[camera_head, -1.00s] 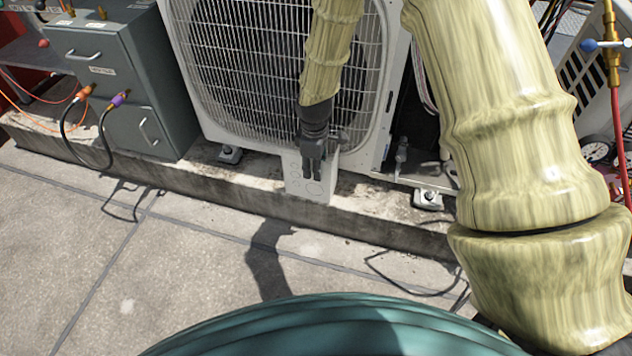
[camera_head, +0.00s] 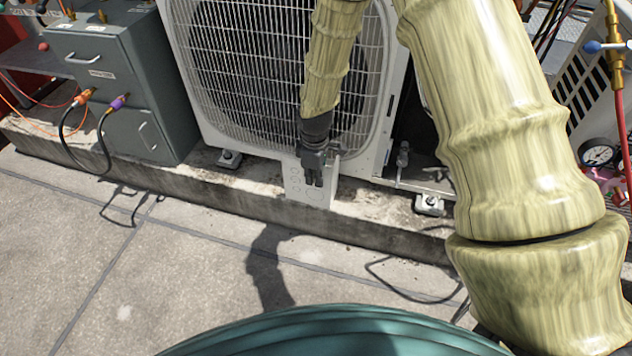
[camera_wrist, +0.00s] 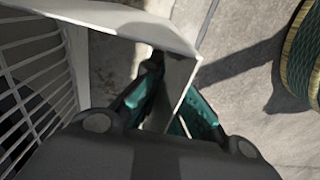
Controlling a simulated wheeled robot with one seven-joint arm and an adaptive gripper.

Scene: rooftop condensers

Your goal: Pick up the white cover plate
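The white cover plate (camera_head: 297,187) stands upright at the front of the condenser's concrete ledge, below the fan grille, with faint round marks on its face. My gripper (camera_head: 314,180) points down at it, and its dark fingers overlap the plate's face. In the wrist view the plate (camera_wrist: 125,22) is a pale panel across the top, with a thin edge running down between the teal fingers of my gripper (camera_wrist: 172,98). The fingers are close together around that edge. I cannot tell whether both press on it. The right fingertip is partly hidden behind the edge.
The condenser (camera_head: 250,80) stands right behind the plate. A grey cabinet (camera_head: 120,85) with hoses is at left, a gauge (camera_head: 598,152) and red hose at right. The concrete ledge (camera_head: 225,185) drops to open paving (camera_head: 190,270). A black cable lies on the paving.

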